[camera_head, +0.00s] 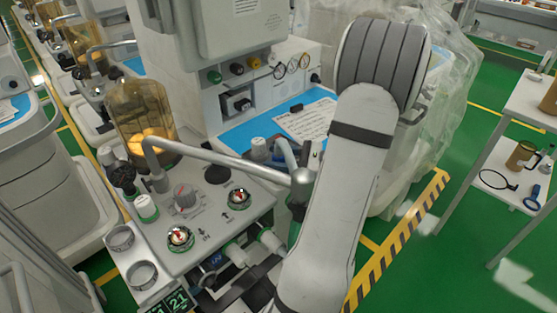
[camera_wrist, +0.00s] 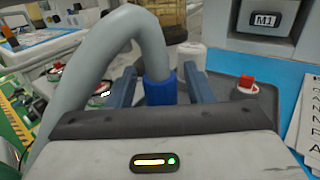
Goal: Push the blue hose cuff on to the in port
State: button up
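In the wrist view the blue hose cuff (camera_wrist: 160,92) sits between the two blue fingers of my gripper (camera_wrist: 160,82), on the end of a grey hose (camera_wrist: 88,75). The hose arches up and bends down to the left. Narrow gaps seem to show beside the cuff, but I cannot tell whether the fingers touch it. The cuff's lower end is hidden behind my gripper body. Two white ports with green rings, one at the left (camera_head: 236,252) and one at the right (camera_head: 270,240), stick out of the cart's front. I cannot read which is the in port.
The cart panel (camera_head: 205,225) carries two red-marked gauges, a grey knob (camera_head: 186,195) and a metal pipe (camera_head: 225,160). An amber canister (camera_head: 140,115) stands behind it. A blue work surface with a paper sheet (camera_head: 308,122) lies further back.

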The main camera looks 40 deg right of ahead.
jog(key=c, duration=0.8)
